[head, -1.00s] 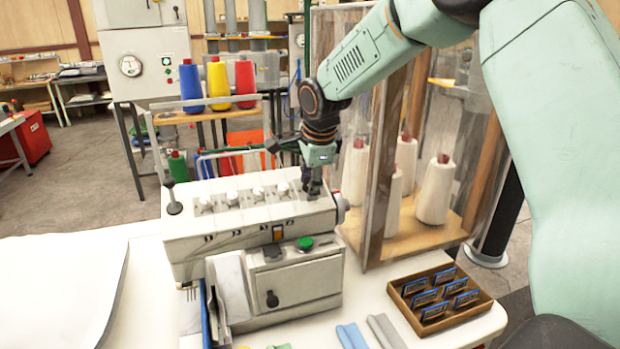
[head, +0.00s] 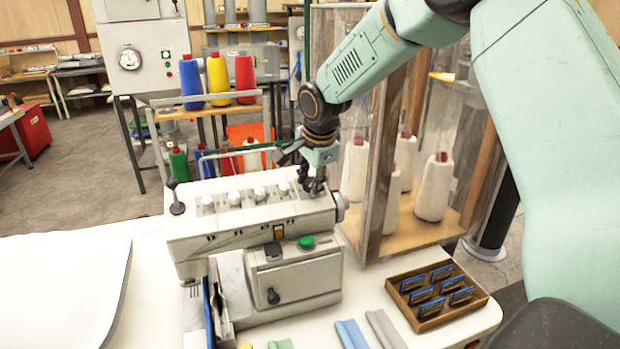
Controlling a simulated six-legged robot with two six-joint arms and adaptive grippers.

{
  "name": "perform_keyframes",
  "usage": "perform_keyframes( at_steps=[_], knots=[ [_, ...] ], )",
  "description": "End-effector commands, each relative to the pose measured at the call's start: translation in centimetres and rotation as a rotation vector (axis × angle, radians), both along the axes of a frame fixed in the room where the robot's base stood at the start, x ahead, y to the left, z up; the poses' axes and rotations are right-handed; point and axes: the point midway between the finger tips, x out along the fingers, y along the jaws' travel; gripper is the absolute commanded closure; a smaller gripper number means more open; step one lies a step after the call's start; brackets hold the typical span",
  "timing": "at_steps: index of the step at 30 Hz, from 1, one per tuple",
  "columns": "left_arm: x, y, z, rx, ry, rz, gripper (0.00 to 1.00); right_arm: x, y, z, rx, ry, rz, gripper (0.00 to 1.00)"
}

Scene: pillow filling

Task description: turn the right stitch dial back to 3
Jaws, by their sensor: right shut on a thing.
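The white sewing machine (head: 255,218) stands on the white table, with a row of white stitch dials along its top. My right gripper (head: 313,187) points down at the right end of the machine's top and is shut on the right stitch dial there. The fingers and wrist hide most of that dial, so its number cannot be read. My left gripper is not in view.
A clear-sided cabinet with white thread cones (head: 433,187) stands close to the right of my gripper. A wooden tray (head: 437,297) of blue-edged pieces lies at the front right. Coloured spools (head: 218,80) stand behind the machine. A white pillow (head: 60,290) lies at left.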

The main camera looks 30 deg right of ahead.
Motion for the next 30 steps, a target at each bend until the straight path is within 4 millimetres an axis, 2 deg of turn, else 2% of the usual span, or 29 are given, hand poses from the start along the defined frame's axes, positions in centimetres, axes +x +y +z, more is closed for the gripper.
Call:
perform_keyframes(
  at_steps=[1, 18, 28, 29, 30],
  knots=[
    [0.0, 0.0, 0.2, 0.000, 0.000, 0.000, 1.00, -0.4, -0.1, -0.7, -0.006, 0.019, 0.018, 0.81],
    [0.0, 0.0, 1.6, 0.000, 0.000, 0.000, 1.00, -0.4, -0.1, -0.8, -0.071, 0.037, 0.200, 0.81],
    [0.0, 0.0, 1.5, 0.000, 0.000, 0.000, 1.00, -0.4, -0.1, -0.9, -0.076, 0.038, 0.212, 0.81],
    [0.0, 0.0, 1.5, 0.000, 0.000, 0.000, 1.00, -0.4, -0.1, -0.9, -0.076, 0.038, 0.212, 0.63],
    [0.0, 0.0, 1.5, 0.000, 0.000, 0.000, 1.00, -0.4, -0.1, -0.9, -0.076, 0.038, 0.212, 0.60]
  ],
)
